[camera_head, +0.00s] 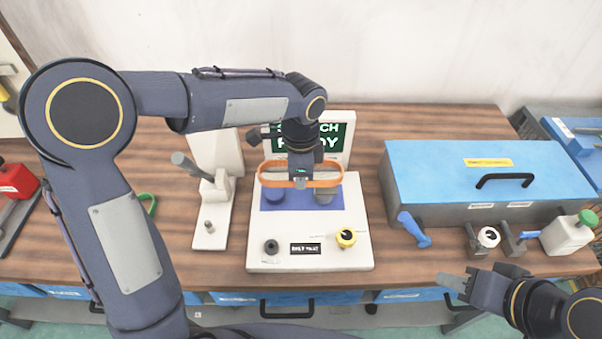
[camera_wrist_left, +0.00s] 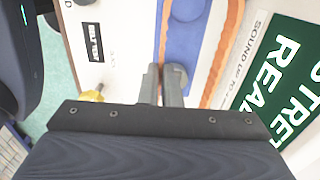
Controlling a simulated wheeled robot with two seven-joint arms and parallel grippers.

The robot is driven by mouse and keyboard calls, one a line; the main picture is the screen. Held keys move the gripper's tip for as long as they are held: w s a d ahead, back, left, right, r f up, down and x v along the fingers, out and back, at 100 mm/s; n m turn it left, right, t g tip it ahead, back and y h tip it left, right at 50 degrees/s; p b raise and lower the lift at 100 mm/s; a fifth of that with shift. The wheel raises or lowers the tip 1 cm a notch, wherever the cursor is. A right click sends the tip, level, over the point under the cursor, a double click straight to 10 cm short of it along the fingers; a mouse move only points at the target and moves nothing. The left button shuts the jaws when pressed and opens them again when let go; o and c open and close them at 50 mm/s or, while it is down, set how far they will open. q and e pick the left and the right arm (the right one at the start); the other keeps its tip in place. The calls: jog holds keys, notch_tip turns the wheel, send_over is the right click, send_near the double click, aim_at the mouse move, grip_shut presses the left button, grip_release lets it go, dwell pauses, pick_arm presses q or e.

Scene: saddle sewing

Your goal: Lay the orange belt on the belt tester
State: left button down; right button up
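The orange belt (camera_head: 268,177) is a loop stretched sideways above the belt tester (camera_head: 310,225), a white box with a blue plate. My left gripper (camera_head: 300,183) is over the plate, shut on the belt's front strand. In the left wrist view the fingers (camera_wrist_left: 162,80) pinch the orange belt (camera_wrist_left: 222,55) on one strand.
A screen (camera_head: 338,138) reading READY stands behind the plate. A white press-like stand (camera_head: 210,235) is left; a blue toolbox (camera_head: 440,170) and a blue-handled tool (camera_head: 414,230) are right.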

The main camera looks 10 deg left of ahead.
aim_at(300, 207)
pick_arm(q)
jog(key=shift+f+b, duration=1.45)
jog(key=shift+f, duration=0.55)
jog(key=shift+f+b, duration=1.5)
jog(key=shift+f, duration=0.75)
jog(key=c, duration=1.6)
grip_release()
jog(key=shift+r, duration=0.1)
jog(key=shift+o, duration=0.2)
jog(key=shift+r, duration=0.1)
notch_tip(300, 207, up, 8)
jog(key=shift+f, duration=0.25)
